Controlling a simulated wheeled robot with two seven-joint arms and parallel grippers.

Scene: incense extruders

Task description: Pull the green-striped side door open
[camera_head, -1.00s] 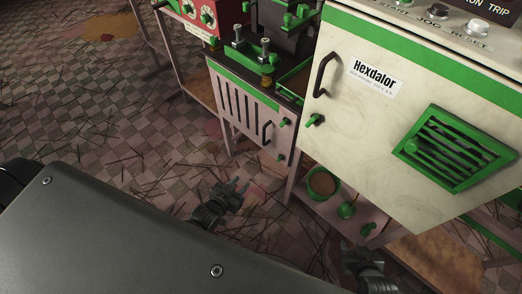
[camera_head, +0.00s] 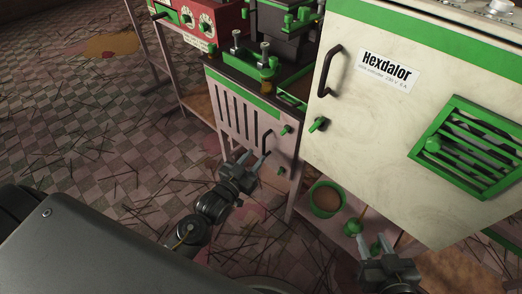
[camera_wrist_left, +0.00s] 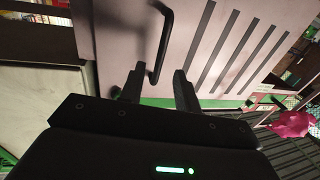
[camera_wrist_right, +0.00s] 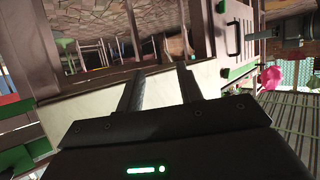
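The side door (camera_head: 228,117) is a pale panel with dark vertical slots and a green stripe along its top; it looks closed. Its black bar handle (camera_head: 266,144) is on the right part of the panel. My left gripper (camera_head: 244,156) is open in front of the door's lower part, close to the handle. In the left wrist view the handle (camera_wrist_left: 163,40) reaches down to the gap between the open fingers (camera_wrist_left: 159,84); contact cannot be told. My right gripper (camera_head: 367,238) is open and empty below the white cabinet; its fingers also show apart in the right wrist view (camera_wrist_right: 160,85).
The white Hexdalor cabinet (camera_head: 400,120) with its own black handle (camera_head: 329,70) and green vent (camera_head: 470,148) stands right of the door. A green-rimmed round container (camera_head: 326,200) sits on the low shelf beneath. Tiled floor (camera_head: 90,130) is open at left, strewn with thin sticks.

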